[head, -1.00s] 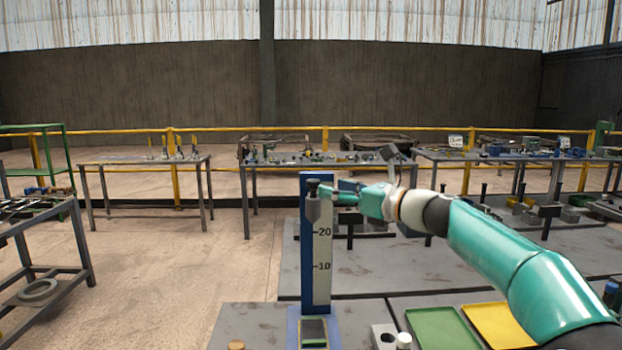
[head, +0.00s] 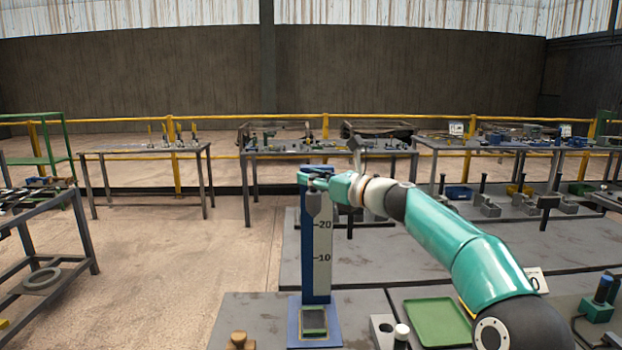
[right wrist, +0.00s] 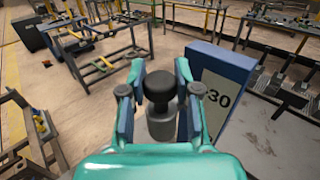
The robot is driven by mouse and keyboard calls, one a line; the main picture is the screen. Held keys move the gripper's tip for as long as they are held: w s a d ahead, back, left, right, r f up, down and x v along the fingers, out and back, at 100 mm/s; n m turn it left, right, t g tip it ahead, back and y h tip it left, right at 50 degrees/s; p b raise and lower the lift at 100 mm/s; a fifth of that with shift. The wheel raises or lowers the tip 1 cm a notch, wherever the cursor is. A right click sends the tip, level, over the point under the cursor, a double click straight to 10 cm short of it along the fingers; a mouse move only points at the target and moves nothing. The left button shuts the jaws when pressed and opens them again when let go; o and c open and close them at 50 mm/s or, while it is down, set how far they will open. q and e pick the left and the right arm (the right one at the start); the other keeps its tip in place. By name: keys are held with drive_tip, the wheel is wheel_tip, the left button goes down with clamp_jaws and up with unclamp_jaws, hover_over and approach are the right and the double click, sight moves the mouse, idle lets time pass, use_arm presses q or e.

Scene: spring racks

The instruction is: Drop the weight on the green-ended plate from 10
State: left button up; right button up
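The weight (head: 313,205) is a grey cylinder with a black knob. It hangs in front of the upper part of the upright blue-and-white scale (head: 322,240), its lower end a little above the 20 mark. My right gripper (head: 312,179) is at the knob. In the right wrist view the weight (right wrist: 160,122) has its black knob between the two fingers, which look closed on it; the scale (right wrist: 216,92) stands to the right with a 30 showing. The plate (head: 313,321) lies at the scale's foot in a blue base, dark with a greenish edge. My left gripper is out of view.
A green tray (head: 437,322) and a white-topped piece (head: 401,333) stand right of the base. A wooden knob (head: 240,341) is on the bench at left. A teal device (head: 599,300) with a cable is at far right. Grey bench around the scale is mostly clear.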

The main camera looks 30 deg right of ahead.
clamp_jaws()
wheel_tip(320, 180, down, 20)
drive_tip(key=b, duration=1.6)
drive_tip(key=shift+b, duration=0.4)
drive_tip(key=shift+r, duration=0.1)
drive_tip(key=o, duration=0.7)
unclamp_jaws()
drive_tip(key=shift+c, duration=0.2)
drive_tip(key=v, duration=1.2)
